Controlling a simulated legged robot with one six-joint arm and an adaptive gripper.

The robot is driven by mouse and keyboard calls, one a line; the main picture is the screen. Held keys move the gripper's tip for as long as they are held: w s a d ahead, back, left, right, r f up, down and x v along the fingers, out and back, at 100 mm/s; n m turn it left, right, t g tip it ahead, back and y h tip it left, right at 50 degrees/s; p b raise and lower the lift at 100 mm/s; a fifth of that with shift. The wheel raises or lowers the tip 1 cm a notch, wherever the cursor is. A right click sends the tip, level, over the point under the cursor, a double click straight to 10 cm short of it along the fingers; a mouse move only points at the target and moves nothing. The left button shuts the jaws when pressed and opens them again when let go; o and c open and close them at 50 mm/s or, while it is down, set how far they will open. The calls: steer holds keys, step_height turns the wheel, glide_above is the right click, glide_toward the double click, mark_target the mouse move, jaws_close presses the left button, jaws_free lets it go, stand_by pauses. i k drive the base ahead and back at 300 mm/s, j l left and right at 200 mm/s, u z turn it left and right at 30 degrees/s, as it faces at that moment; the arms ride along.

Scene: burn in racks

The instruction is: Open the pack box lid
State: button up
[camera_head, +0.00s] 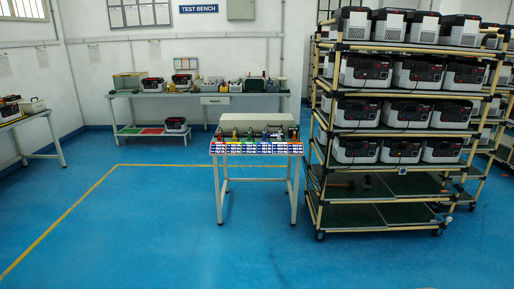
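I cannot tell for sure which thing is the pack box. A pale box with a yellowish top edge (128,82) stands at the left end of the test bench at the back wall. A smaller whitish box (33,106) sits on the table at the far left. Both are small and far away, and I cannot tell whether either has a lid or how it stands. My gripper does not show in this view.
A small stand (256,148) with several tools and coloured labels stands in the middle. A wheeled rack (390,190) with several power units is on the right. The test bench (262,95) runs along the back wall. Blue floor (150,230) is clear at front left.

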mark_target(227, 122)
steer(key=i, duration=2)
steer(key=i+j, duration=0.1)
steer(key=i, duration=1.9)
steer(key=l+z, duration=0.05)
steer(key=l, duration=0.05)
